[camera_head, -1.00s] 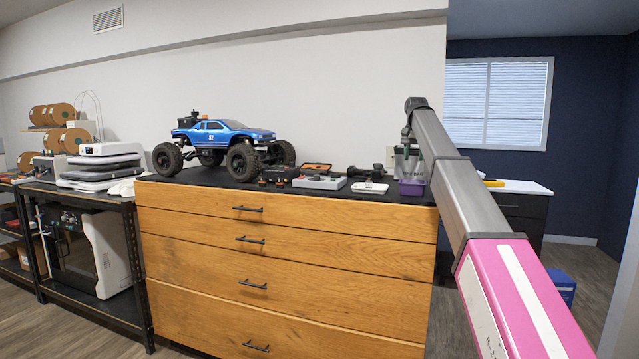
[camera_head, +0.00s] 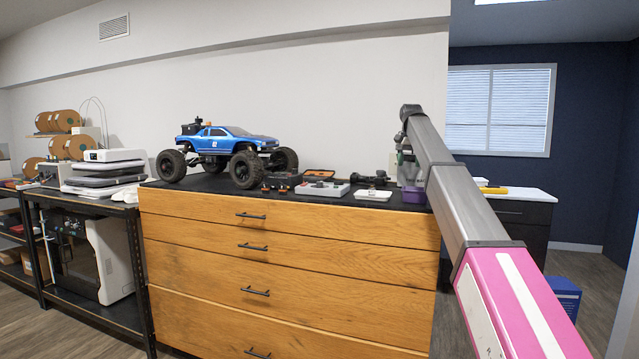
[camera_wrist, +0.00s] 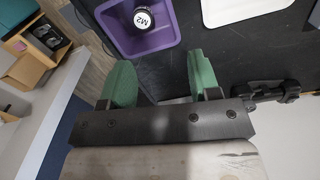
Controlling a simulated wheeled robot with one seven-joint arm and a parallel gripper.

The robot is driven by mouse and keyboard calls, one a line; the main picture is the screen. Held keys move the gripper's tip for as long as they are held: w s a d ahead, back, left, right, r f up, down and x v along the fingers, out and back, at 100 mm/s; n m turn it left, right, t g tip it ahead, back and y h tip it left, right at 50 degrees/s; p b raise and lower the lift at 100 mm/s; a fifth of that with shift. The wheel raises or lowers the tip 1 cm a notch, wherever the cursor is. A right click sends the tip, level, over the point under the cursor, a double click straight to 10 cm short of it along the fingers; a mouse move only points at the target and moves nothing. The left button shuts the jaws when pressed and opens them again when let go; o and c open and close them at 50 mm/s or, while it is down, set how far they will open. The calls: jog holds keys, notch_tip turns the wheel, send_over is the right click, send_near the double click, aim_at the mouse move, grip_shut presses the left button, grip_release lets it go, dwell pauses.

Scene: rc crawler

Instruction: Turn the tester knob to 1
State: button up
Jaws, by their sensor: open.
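A small light grey box (camera_head: 322,189) with dark and red details lies on the black top of the drawer cabinet; it may be the tester. Its knob and setting are too small to make out. My gripper (camera_wrist: 161,82) shows two green fingers spread apart with nothing between them, above the black top in the wrist view. In the head view my gripper (camera_head: 404,168) is at the right end of the cabinet, partly hidden by my arm, right of the grey box and apart from it. The grey box is not clearly seen in the wrist view.
A purple bin (camera_wrist: 113,42) holding a bottle marked M2 (camera_wrist: 142,18) is close to my fingers. A white tray (camera_head: 373,194) lies between bin and grey box. A blue crawler (camera_head: 232,142) stands left. A black box (camera_head: 281,181) and an open case (camera_head: 319,175) lie near the grey box.

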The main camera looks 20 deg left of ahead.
jog(key=w+a+r+m, duration=0.1)
jog(key=w+a+m, duration=0.15)
jog(key=a, duration=1.45)
jog(key=m, duration=0.5)
send_over(320, 184)
jog(key=w, duration=0.1)
jog(key=f, duration=1)
jog(key=shift+w+a+f, duration=0.15)
jog(key=shift+a+f, duration=0.05)
jog(key=shift+a, duration=0.1)
jog(key=c, duration=0.9)
